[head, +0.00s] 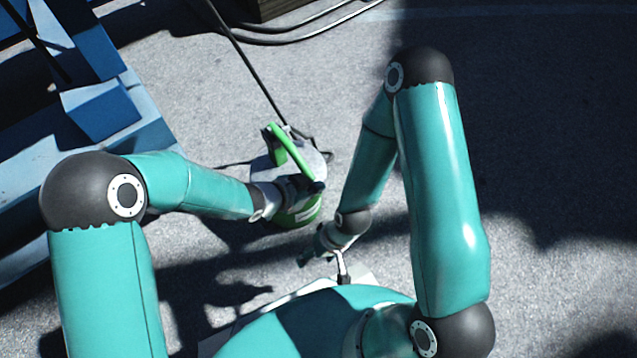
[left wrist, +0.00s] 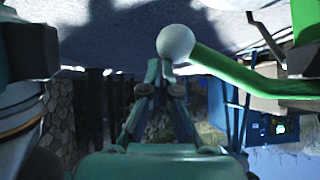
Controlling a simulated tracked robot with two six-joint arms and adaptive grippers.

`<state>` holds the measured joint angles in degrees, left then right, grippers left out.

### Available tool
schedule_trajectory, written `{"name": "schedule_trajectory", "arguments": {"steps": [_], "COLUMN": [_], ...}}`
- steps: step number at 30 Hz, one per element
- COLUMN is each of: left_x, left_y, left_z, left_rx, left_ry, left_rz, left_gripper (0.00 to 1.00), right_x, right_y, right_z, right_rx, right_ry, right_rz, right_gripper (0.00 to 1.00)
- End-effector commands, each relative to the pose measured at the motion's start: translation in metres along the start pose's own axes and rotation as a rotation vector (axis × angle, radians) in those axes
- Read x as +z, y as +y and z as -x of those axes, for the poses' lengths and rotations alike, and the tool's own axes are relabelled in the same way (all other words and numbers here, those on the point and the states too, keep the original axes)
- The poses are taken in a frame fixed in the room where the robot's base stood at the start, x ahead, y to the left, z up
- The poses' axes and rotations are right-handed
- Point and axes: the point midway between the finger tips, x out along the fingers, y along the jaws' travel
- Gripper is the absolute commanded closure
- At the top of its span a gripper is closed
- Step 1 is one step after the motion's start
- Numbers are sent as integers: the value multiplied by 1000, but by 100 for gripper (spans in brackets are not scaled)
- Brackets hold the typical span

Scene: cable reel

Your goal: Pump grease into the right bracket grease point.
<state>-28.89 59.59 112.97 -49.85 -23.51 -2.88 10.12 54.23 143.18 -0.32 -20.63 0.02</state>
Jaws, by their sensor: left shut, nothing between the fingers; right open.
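A green grease pump (head: 300,215) with a grey round top stands on the ground in the middle of the head view. Its green lever (head: 288,148) slants above the top. In the left wrist view the lever (left wrist: 235,72) ends in a white ball knob (left wrist: 176,43). My left gripper (head: 314,187) is at the pump and partly covers it. In the left wrist view its fingers (left wrist: 166,72) are shut and empty, close to the knob; I cannot tell if they touch it. My right gripper (head: 309,250) is open, below the pump. I cannot make out the right bracket grease point.
A blue steel frame (head: 112,105) stands at the left. A thin black hose or cable (head: 250,75) runs from the top edge toward the pump. Cables (head: 300,35) lie at the top by a dark box. The paved ground at right is clear and partly shaded.

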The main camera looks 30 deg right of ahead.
Motion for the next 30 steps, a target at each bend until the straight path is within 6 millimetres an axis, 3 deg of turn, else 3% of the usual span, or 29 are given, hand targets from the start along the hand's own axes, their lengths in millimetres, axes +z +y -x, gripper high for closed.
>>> {"name": "schedule_trajectory", "arguments": {"steps": [1,4,11,15,24,30], "left_x": [11,10,-8,-32,-27,-25], "left_y": [5,5,10,14,32,40], "left_z": [-6,-6,9,29,92,115], "left_rx": [11,11,9,2,0,0], "left_ry": [-21,-20,-13,1,2,4], "left_rz": [8,8,1,-7,-3,-6], "left_gripper": [100,100,100,100,100,100], "right_x": [0,0,0,0,0,0], "right_y": [1,1,-4,-8,-14,-16], "right_z": [-3,-2,10,23,39,44], "right_rx": [0,0,0,0,0,0], "right_ry": [0,0,0,0,0,0], "right_rz": [0,0,0,0,0,0], "right_gripper": [29,29,29,29,29,29]}}
